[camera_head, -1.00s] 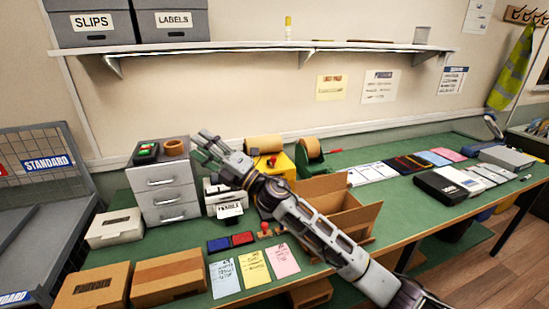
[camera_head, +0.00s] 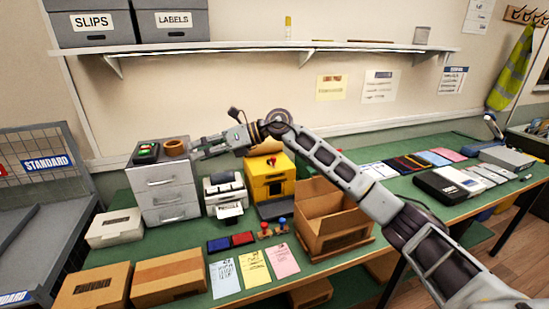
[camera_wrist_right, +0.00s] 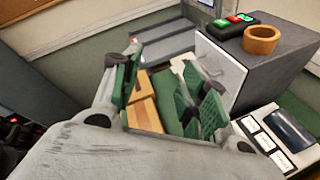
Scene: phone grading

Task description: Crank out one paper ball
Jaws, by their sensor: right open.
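The yellow machine (camera_head: 272,183) stands at the back of the green bench, with a red knob (camera_head: 271,160) near its top. My right arm passes above and behind it and hides part of the brown paper roll (camera_head: 254,150). Whether a crank handle is there, I cannot tell. My right gripper (camera_head: 196,148) is open and empty. It points left, beside the top of the grey drawer unit (camera_head: 162,185), clear of the yellow machine. In the right wrist view its green-padded fingers (camera_wrist_right: 165,95) are apart. No paper ball shows. My left gripper is not in view.
A small printer (camera_head: 225,190) stands between the drawers and the yellow machine. An open cardboard box (camera_head: 335,232) is to the machine's right. Ink pads, stamps and notes lie in front. A brown ring (camera_head: 174,147) sits on the drawers. A shelf (camera_head: 270,46) runs above.

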